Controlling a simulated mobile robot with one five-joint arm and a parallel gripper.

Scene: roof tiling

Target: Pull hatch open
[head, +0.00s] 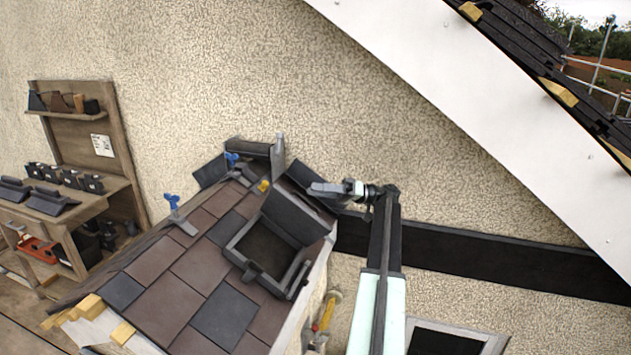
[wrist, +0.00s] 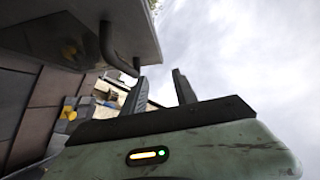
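The hatch (head: 238,252) sits on the small tiled roof in the head view. Its lid (head: 289,217) stands tilted up at the far side, and the dark opening shows in front of it. In the wrist view, a dark panel that looks like the lid (wrist: 60,30) fills the upper left, with a bent bar handle (wrist: 115,52) on its edge. My gripper (head: 322,190) is just beyond the lid's upper right. Its two fingers (wrist: 160,86) are apart with nothing seen between them. The handle's end is close to the left finger; whether they touch is unclear.
Brown and dark tiles (head: 163,292) cover the roof around the hatch. Blue-handled clamps (head: 174,205) and loose dark slates stand along its upper edge. A wooden shelf (head: 90,205) stands left. The rough wall rises behind, with a white sloping board (head: 450,90) at upper right.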

